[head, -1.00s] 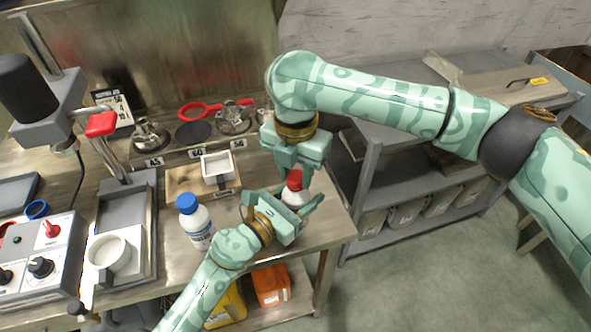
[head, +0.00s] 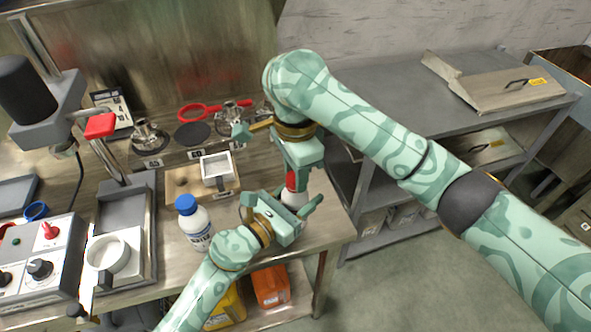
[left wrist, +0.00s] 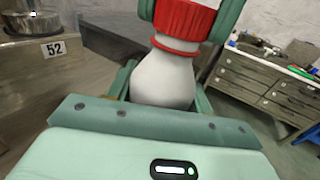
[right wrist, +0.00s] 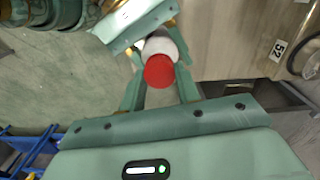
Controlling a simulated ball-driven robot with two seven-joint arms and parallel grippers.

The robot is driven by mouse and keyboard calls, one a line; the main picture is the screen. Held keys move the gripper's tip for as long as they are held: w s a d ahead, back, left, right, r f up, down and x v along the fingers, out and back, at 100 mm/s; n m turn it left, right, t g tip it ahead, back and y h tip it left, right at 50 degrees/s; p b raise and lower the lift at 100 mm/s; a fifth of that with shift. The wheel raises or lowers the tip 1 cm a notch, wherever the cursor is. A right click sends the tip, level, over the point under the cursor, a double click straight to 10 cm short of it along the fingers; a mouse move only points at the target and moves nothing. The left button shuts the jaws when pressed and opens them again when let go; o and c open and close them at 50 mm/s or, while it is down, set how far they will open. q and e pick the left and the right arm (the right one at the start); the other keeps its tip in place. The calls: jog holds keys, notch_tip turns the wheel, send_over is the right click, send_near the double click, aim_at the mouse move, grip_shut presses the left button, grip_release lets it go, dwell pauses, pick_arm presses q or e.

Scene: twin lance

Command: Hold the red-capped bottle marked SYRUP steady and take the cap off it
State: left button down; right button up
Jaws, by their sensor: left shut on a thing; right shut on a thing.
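My left gripper (head: 300,212) is shut on the white body from the front left. My right gripper (head: 296,178) comes from above and is shut on the red cap (right wrist: 159,71). In the left wrist view the right fingers flank the cap (left wrist: 182,20), which sits at the bottle's top with a red ring below it. The fingers hide part of the bottle in the head view.
A blue-capped white bottle (head: 194,222) stands left of my left gripper. A white square dish (head: 216,170) on a wooden board lies behind. Metal pots (head: 150,138) stand along the back. A grey shelf unit (head: 400,110) stands right of the bench.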

jog(key=o, duration=1.1)
jog(key=shift+c, duration=0.2)
